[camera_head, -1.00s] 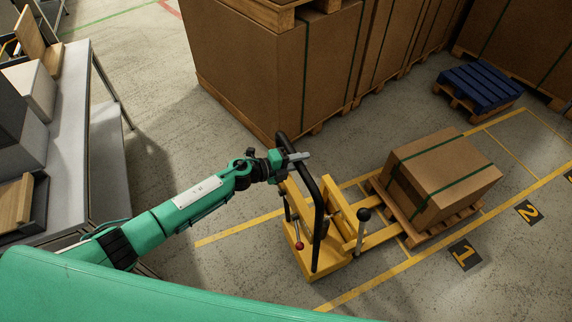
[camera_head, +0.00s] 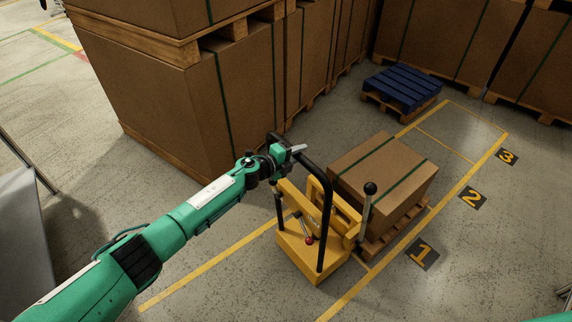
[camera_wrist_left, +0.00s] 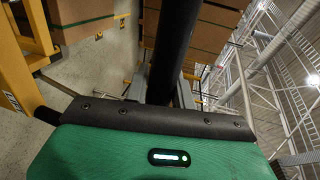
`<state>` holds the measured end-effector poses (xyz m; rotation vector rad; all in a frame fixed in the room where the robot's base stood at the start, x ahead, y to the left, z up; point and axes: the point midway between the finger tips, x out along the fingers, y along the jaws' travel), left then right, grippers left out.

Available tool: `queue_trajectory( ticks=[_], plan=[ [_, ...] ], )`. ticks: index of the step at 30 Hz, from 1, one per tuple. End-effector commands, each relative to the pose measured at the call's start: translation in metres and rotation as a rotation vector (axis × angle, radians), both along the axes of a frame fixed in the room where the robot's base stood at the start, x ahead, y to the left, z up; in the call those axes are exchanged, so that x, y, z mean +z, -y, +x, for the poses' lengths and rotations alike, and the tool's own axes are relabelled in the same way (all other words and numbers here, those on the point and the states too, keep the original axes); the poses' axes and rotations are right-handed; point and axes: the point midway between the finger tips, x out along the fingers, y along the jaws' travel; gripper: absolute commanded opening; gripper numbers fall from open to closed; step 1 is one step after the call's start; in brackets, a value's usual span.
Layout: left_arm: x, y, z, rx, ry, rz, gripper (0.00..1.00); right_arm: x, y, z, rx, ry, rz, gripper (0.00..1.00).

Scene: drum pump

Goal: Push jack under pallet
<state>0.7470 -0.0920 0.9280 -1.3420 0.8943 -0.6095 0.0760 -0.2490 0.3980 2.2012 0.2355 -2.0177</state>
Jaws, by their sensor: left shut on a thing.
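The yellow pallet jack (camera_head: 299,256) stands on the floor with its black loop handle (camera_head: 325,222) upright. My left gripper (camera_head: 288,150) is shut on the upper left part of this handle; the black bar (camera_wrist_left: 175,45) fills the middle of the left wrist view. The wooden pallet (camera_head: 400,232) carries a strapped cardboard box (camera_head: 375,160). The jack body is close against the pallet's near end. The forks are mostly hidden by the jack body, pallet and box, so their depth cannot be told. My right gripper is not in view.
Large strapped boxes on pallets (camera_head: 165,95) stand to the left and back. A blue pallet (camera_head: 403,85) lies on a wooden one behind. Yellow lines mark a floor lane with numbers 1 (camera_head: 422,252), 2 and 3. Floor right of the lane is clear.

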Motion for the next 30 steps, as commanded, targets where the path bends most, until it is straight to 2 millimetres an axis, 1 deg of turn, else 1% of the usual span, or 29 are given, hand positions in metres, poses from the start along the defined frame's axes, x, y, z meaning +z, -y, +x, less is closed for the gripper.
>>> queue_trajectory(
  ticks=[1, 5, 12, 17, 18, 20, 21, 26, 30],
  plan=[
    [0.003, 0.007, 0.004, 0.000, 0.004, -0.006, 0.00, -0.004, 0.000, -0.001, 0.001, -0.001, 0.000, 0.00],
    [0.005, 0.013, 0.009, 0.001, 0.005, -0.007, 0.00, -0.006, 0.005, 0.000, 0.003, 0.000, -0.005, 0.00],
    [0.005, 0.014, 0.010, 0.001, 0.004, -0.006, 0.00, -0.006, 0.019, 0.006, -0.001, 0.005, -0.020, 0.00],
    [0.005, 0.014, 0.010, 0.001, 0.004, -0.005, 0.00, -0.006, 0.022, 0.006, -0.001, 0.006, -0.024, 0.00],
    [0.005, 0.014, 0.010, 0.001, 0.004, -0.005, 0.31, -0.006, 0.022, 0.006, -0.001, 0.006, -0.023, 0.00],
    [0.005, 0.014, 0.010, 0.001, 0.004, -0.005, 0.43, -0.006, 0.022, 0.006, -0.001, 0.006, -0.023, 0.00],
    [0.004, 0.014, 0.010, 0.001, 0.003, -0.004, 0.46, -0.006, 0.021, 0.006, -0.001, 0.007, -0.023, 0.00],
    [0.003, 0.013, 0.010, 0.002, 0.003, -0.003, 0.46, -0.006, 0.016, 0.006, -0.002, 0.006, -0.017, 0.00],
    [0.003, 0.012, 0.009, 0.002, 0.002, -0.002, 0.46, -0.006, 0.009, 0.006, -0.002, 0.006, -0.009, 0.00]
  ],
)
